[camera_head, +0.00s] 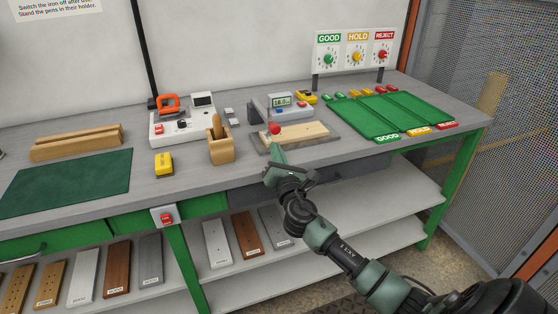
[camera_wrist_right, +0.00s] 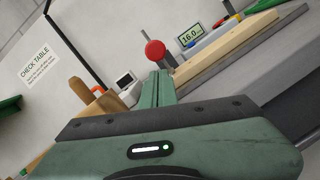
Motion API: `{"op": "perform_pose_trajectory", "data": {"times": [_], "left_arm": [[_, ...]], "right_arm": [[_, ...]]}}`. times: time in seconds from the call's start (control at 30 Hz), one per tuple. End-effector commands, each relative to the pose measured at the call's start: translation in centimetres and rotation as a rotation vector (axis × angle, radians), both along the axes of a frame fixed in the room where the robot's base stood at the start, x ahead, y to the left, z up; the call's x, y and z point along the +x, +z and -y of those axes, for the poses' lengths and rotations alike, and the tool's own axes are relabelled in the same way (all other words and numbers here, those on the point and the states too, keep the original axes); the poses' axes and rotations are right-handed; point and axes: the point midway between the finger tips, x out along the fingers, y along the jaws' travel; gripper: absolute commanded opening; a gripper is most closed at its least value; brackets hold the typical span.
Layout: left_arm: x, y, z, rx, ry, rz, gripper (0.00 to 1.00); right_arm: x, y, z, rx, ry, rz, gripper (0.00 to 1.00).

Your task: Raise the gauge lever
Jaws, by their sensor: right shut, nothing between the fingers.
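The gauge stands on the workbench with a wooden board (camera_head: 295,134) lying on its grey base (camera_head: 325,141). Its lever ends in a round red knob (camera_head: 275,128), which also shows in the wrist view (camera_wrist_right: 155,50). My right gripper (camera_head: 277,151) is at the bench's front side, just in front of the knob. In the wrist view its closed green fingers (camera_wrist_right: 158,76) point at the knob, with their tips just below it. I cannot tell whether they touch it. The lever's arm is mostly hidden. My left gripper is out of view.
A green sorting tray (camera_head: 385,112) lies to the right, below the GOOD, HOLD and REJECT dials (camera_head: 356,53). Several boards lie on the lower shelf.

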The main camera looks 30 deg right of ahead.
Motion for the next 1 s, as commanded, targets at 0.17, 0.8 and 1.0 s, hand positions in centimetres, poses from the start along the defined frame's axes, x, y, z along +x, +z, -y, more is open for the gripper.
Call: {"op": "perform_pose_trajectory", "data": {"times": [0.17,0.8,1.0], "left_arm": [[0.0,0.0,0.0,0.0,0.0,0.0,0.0],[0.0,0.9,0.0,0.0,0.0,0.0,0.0],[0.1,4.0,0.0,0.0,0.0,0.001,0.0]], "right_arm": [[2.1,0.3,0.7,0.003,0.0,0.001,0.0],[2.7,1.0,1.0,0.005,0.0,-0.012,0.0],[2.9,3.0,1.0,0.016,0.001,-0.06,0.0]]}}
